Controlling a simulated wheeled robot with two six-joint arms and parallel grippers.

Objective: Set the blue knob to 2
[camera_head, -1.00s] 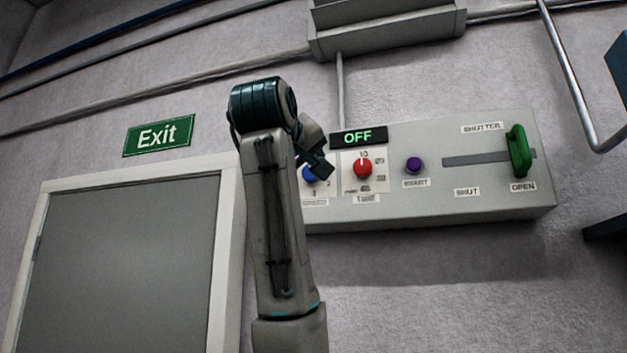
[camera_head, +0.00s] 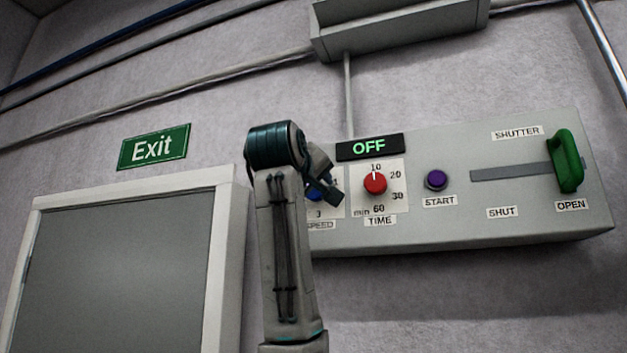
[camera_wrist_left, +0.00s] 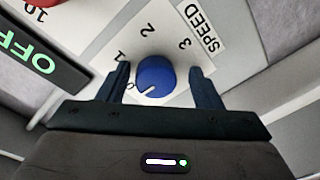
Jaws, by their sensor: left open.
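The blue knob (camera_wrist_left: 155,76) sits on the white SPEED plate (camera_wrist_left: 113,40), marked 0, 1, 2 and 3. Its white pointer line points towards the 0 side, away from the 2. In the head view the knob (camera_head: 314,196) is mostly hidden behind my left gripper (camera_head: 328,194). In the left wrist view my left gripper (camera_wrist_left: 159,72) is open, with one finger on each side of the knob and gaps showing between. I cannot tell how deep the fingers reach. My right gripper is not in view.
Right of the SPEED plate are the red TIME knob (camera_head: 375,183) at 10, the purple START button (camera_head: 437,180) and the green shutter handle (camera_head: 566,161) at OPEN. The display (camera_head: 369,147) above reads OFF. A grey door (camera_head: 122,272) is at left.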

